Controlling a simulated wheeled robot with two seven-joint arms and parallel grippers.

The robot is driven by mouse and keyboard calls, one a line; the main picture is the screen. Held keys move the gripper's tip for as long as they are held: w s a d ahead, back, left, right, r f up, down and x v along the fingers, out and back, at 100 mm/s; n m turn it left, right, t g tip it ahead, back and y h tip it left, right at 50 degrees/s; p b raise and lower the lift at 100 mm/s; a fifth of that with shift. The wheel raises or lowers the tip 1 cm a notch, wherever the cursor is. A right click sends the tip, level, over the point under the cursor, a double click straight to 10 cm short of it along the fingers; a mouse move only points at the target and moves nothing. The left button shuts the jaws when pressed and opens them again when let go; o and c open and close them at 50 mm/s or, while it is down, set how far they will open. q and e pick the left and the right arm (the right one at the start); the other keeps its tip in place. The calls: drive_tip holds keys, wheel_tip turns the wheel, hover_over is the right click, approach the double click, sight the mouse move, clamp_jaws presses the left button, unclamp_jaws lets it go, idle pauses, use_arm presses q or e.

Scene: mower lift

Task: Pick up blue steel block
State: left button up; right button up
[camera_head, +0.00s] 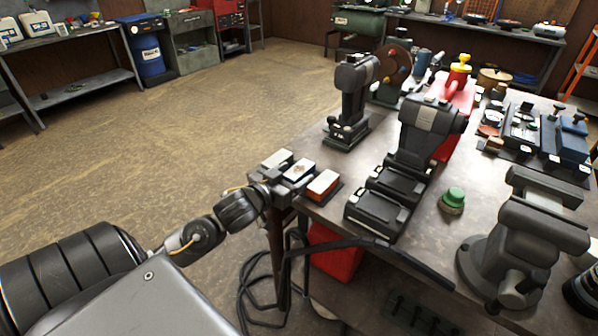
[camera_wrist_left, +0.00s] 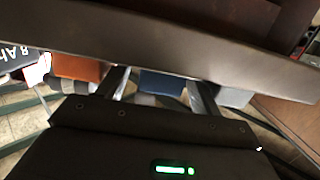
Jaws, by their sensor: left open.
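The blue steel block (camera_head: 299,168) sits near the left corner of the workbench, the middle one of three blocks in a row. Its top looks pale and its side blue. In the left wrist view the blue block (camera_wrist_left: 162,83) shows between the two fingers. My left gripper (camera_head: 286,184) is open at the near side of the row, close to the blue block. Whether the fingers touch it I cannot tell; the gripper partly hides it in the head view. My right gripper is not in view.
An orange block (camera_head: 322,185) and a grey block (camera_head: 277,160) flank the blue one closely. A dark band (camera_wrist_left: 160,40) crosses the left wrist view. Open floor lies left.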

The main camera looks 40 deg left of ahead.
use_arm(q)
drive_tip(key=shift+w, duration=0.2)
drive_tip(key=c, duration=1.3)
drive_tip(key=shift+c, duration=0.3)
drive_tip(key=shift+r, duration=0.2)
